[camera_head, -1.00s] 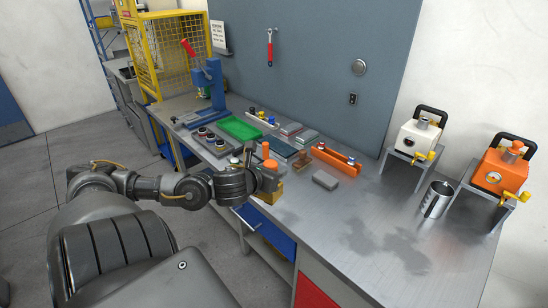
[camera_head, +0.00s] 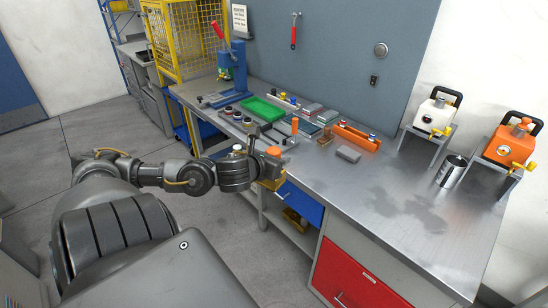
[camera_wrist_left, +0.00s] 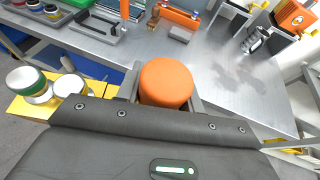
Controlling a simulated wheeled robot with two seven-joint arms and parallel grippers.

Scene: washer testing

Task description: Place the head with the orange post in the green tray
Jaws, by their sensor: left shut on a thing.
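The green tray (camera_head: 262,108) lies empty on the bench at the back left in the head view. My left gripper (camera_head: 271,161) is shut on the head with the orange post (camera_head: 274,151), over the bench's front edge and nearer than the tray. In the left wrist view the round orange post top (camera_wrist_left: 166,82) stands between the fingers. A yellow part (camera_head: 272,184) shows below the gripper. In the wrist view a yellow plate (camera_wrist_left: 27,110) with white-and-green cylinders shows at the left. The gripper body hides the underside of the head. My right gripper is out of view.
The bench's right front is clear.

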